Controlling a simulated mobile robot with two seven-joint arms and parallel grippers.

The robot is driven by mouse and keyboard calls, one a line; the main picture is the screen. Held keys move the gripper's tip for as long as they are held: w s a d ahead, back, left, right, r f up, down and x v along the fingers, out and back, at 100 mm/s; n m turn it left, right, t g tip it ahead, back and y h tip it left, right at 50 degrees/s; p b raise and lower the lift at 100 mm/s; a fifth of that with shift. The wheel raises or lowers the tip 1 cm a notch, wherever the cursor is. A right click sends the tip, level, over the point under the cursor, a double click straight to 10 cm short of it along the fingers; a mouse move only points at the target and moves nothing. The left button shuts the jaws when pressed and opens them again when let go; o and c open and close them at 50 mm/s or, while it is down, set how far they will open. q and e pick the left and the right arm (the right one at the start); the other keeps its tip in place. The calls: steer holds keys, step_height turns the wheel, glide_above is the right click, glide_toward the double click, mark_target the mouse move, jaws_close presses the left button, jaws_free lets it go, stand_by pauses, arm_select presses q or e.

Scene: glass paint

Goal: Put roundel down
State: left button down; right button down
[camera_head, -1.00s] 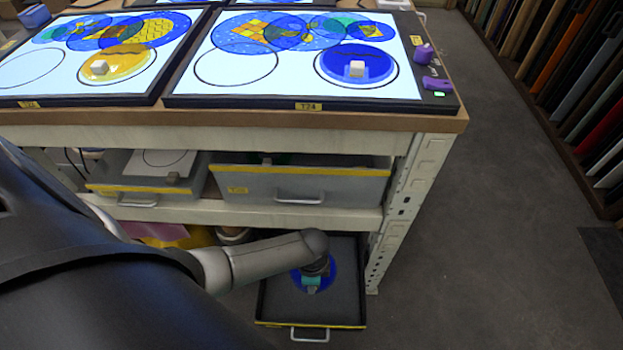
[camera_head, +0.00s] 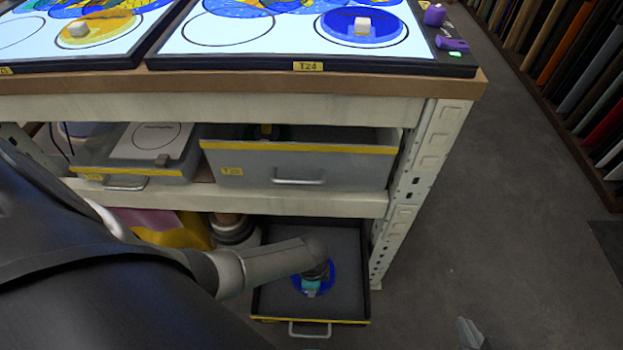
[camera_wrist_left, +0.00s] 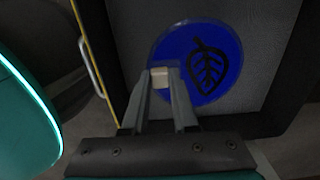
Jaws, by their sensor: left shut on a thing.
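The roundel is a blue glass disc with a black leaf (camera_wrist_left: 215,62) and a pale block-shaped grip (camera_wrist_left: 160,76) near its edge. My left gripper (camera_wrist_left: 159,80) is shut on that block. In the head view the left arm reaches down into the open low drawer (camera_head: 348,300), and the blue roundel (camera_head: 329,279) shows around the left gripper (camera_head: 312,289), over the dark drawer floor. I cannot tell whether the disc touches the floor. Part of my right gripper (camera_head: 472,334) shows at the bottom right; its jaw opening is unclear.
The drawer's yellow-edged front and handle (camera_head: 309,331) face me. Above it are a shelf with a grey drawer (camera_head: 300,165) and a light table (camera_head: 310,50) with another blue roundel (camera_head: 362,30). A white post (camera_head: 408,190) stands right. Drawer floor around the disc is clear.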

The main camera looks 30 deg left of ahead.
arm_select(q)
steer(key=shift+f+b, duration=0.4)
steer(key=shift+f, duration=0.25)
steer(key=shift+f+b, duration=0.3)
steer(key=shift+f, duration=0.05)
steer(key=shift+f+b, duration=0.35)
steer(key=shift+f, duration=0.15)
steer(key=shift+f+b, duration=0.55)
steer(key=shift+f, duration=0.3)
arm_select(e)
steer(key=w+a+r+t+y, duration=0.1)
steer(key=a+r+t+y, duration=0.1)
steer(key=a+t, duration=0.4)
steer(key=shift+w+a+r+t+y, duration=0.2)
steer(key=shift+r+t+y, duration=0.1)
steer(key=shift+y, duration=0.5)
arm_select(q)
steer(key=shift+f, duration=0.1)
